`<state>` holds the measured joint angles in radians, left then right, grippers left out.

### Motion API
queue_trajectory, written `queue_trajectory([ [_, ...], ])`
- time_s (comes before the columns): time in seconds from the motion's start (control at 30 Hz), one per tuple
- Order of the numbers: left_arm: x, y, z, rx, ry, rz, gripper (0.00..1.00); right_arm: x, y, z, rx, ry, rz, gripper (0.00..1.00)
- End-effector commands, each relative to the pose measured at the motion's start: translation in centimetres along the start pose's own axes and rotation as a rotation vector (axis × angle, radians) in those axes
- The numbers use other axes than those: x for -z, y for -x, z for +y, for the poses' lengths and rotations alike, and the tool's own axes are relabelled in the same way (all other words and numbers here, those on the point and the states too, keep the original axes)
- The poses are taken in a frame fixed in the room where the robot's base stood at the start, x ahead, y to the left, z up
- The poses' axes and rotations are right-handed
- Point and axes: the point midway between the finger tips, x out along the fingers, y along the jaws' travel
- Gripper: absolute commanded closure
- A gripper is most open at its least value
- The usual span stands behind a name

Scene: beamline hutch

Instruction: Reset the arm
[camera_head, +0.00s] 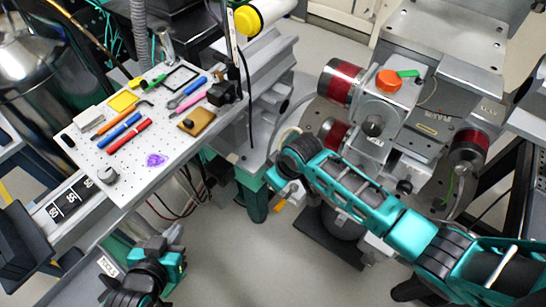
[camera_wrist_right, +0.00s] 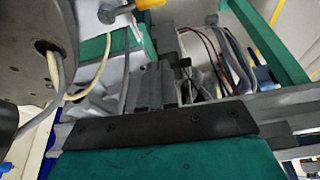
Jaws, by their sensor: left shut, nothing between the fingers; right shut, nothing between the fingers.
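My left gripper (camera_head: 158,254) is at the bottom left of the head view, over the grey floor and below the perforated board. It is shut and holds nothing. My right arm (camera_head: 365,205), teal and black, reaches in from the lower right to the middle of the head view. Its gripper points down beyond the black wrist (camera_head: 298,158) and is largely hidden there. In the right wrist view the right gripper's grey fingers (camera_wrist_right: 155,85) appear together and empty, in front of a dark bar.
A perforated board (camera_head: 135,182) at the left carries pens, tools, a yellow block (camera_head: 123,101) and a purple piece (camera_head: 155,160). Beamline equipment with red cylinders (camera_head: 340,83) stands close behind my right arm. Cables (camera_wrist_right: 235,60) show in the right wrist view. Floor is open at lower middle.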

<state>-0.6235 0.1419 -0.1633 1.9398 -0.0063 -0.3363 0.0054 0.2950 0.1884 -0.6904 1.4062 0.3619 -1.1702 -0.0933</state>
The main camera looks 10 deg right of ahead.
Motion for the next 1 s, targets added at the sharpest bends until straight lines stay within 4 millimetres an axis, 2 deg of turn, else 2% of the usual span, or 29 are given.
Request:
queue_trajectory([
  [0.27,0.0,0.0,0.0,0.001,0.0,0.0,1.0,-0.1,-0.1,-0.2,0.002,-0.006,0.009,1.0],
  [0.47,0.0,0.0,-0.1,0.001,0.0,-0.001,1.0,-2.0,-0.3,-2.0,0.008,-0.098,0.138,1.0],
  [0.67,-0.1,0.1,0.0,0.001,0.0,-0.001,1.0,-6.0,1.5,-2.3,-0.065,-0.258,0.347,1.0],
  [0.9,-0.1,0.1,0.0,0.001,0.0,-0.002,1.0,-12.1,6.0,-0.6,-0.23,-0.373,0.521,1.0],
  [1.0,-0.1,0.1,0.0,0.001,0.0,-0.002,1.0,-13.9,7.7,-0.1,-0.283,-0.386,0.56,1.0],
])
